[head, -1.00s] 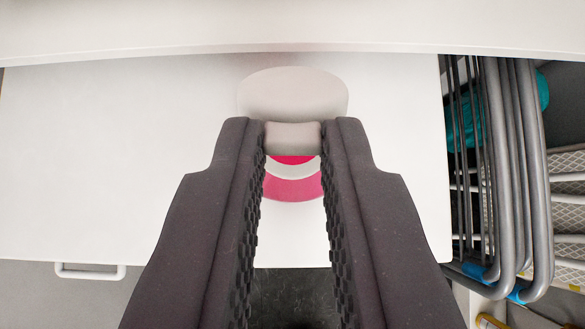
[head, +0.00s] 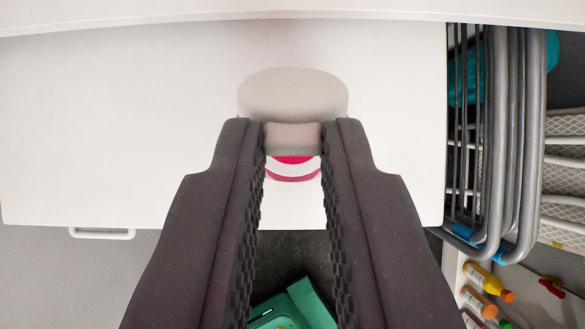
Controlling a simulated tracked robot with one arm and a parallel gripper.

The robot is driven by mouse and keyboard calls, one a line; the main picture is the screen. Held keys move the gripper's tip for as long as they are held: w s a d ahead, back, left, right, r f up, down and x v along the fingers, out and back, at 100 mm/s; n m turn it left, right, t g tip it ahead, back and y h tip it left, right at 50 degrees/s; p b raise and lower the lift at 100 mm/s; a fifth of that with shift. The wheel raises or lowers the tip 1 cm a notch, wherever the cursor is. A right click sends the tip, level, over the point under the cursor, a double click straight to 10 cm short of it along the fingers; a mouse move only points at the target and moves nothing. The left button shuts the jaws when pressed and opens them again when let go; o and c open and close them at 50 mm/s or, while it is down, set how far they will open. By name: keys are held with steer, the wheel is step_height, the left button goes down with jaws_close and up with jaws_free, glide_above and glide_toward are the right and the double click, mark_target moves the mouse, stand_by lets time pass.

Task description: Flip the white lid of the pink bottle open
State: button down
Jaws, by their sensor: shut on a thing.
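The white lid (head: 292,90) shows as a pale rounded disc in the upper middle of the head view, with a short tab (head: 292,138) toward me. My gripper (head: 292,136) is shut on this tab, one dark fingertip on each side. Pink and white curved bands of the pink bottle (head: 292,178) show just below the tab, between the fingers. The fingers hide most of the bottle. I cannot tell how far the lid is tilted from the bottle.
A white surface (head: 110,130) lies around and behind the bottle, with a white handle (head: 101,233) below its front edge. Grey metal tubes (head: 510,150) stand at the right. Small bottles (head: 485,282) are at the lower right. A green object (head: 300,305) lies below.

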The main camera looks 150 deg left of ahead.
steer(key=shift+w+d+r+g+y+p, duration=0.1)
steer(key=shift+w+r+g+y+p, duration=0.1)
steer(key=shift+g+y+p, duration=0.15)
stand_by(0.6)
stand_by(0.3)
steer(key=c, duration=1.4)
jaws_free()
steer(key=shift+o, duration=0.2)
steer(key=shift+r, duration=0.1)
steer(key=b+v, duration=0.3)
steer(key=v, duration=1)
steer(key=shift+r, duration=0.2)
